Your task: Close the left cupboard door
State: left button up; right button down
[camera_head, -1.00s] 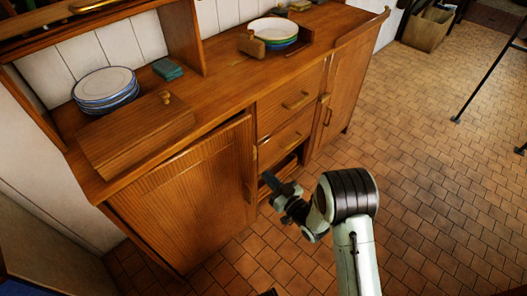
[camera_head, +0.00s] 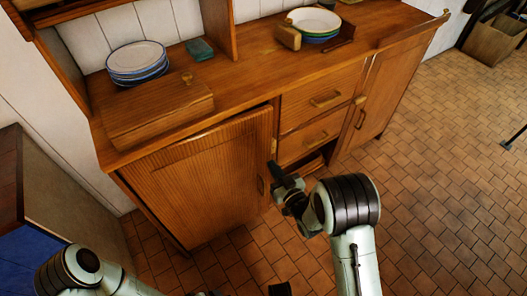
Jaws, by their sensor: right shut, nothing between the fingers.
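The left cupboard door (camera_head: 205,180) is a wooden panel under the left part of the counter. It stands slightly ajar, with a dark gap along its top and right edges. Its handle (camera_head: 262,186) is near the right edge. My right gripper (camera_head: 276,174) is shut and empty, just right of the door's free edge; I cannot tell if it touches the door. My left arm (camera_head: 85,272) enters at the lower left. Its gripper is mostly cut off by the bottom edge, so its jaws cannot be read.
The counter holds stacked plates (camera_head: 138,60), a wooden box (camera_head: 160,112) and bowls (camera_head: 314,22). A dark-topped cabinet (camera_head: 62,185) stands at left.

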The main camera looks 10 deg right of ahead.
aim_at(259, 145)
pick_arm(q)
jog(key=shift+w+a+f+t+b, duration=0.15)
jog(key=shift+w+a+f+b, duration=0.15)
jog(key=shift+w, duration=0.15)
jog(key=shift+w+a+f+t+b, duration=0.2)
jog(key=shift+w+f, duration=0.1)
jog(key=shift+w, duration=0.15)
pick_arm(e)
jog(key=x, duration=0.7)
jog(key=shift+w, duration=0.3)
pick_arm(q)
jog(key=shift+d, duration=0.1)
